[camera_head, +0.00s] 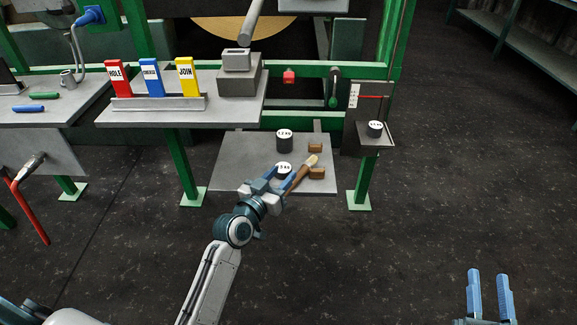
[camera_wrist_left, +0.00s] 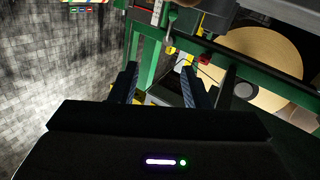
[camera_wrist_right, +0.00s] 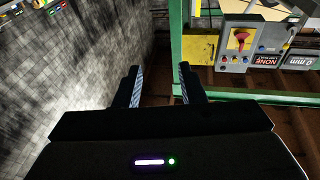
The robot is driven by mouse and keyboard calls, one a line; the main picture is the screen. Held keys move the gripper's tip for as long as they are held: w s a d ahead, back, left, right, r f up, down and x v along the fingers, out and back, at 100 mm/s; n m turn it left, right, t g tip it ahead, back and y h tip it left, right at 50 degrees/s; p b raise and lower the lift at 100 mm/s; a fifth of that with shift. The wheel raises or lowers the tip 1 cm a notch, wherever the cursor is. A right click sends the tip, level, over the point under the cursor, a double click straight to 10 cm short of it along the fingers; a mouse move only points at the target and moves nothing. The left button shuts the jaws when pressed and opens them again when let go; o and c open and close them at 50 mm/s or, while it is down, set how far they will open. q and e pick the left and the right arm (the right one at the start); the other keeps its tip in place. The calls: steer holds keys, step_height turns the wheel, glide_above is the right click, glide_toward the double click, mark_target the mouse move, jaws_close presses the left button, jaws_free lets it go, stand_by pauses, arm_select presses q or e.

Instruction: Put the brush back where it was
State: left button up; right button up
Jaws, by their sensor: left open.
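The brush (camera_head: 302,172) has a brown body and a pale tip. It shows in the head view at the low grey shelf (camera_head: 232,160), slanting up to the right beside my left gripper. My left gripper (camera_head: 278,180) is open, its blue fingers apart in front of a dark weight with a white top (camera_head: 284,167). I cannot tell whether the brush touches a finger or the shelf. The left wrist view shows the spread fingers (camera_wrist_left: 158,85) with no brush between them. My right gripper (camera_head: 489,275) is open and empty at the lower right, far from the shelf.
Another dark weight (camera_head: 284,141) and two wooden blocks (camera_head: 316,148) (camera_head: 317,173) are on the low shelf. A further weight (camera_head: 375,129) sits on the small right plate. Red, blue and yellow signs (camera_head: 152,78) stand on the upper table. The right floor is open.

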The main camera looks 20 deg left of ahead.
arm_select(q)
steer(key=s+a+r+t+y, duration=0.1)
steer(key=s+r, duration=0.2)
steer(key=s, duration=0.7)
steer(key=s+a+r+t+y, duration=0.1)
steer(key=s+a+r+y, duration=0.1)
steer(key=s, duration=0.9)
steer(key=shift+s+a+r+n, duration=0.25)
steer(key=shift+s+r+n, duration=0.05)
steer(key=shift+r+n, duration=0.1)
arm_select(e)
steer(key=shift+f+g, duration=0.6)
steer(key=shift+f, duration=0.3)
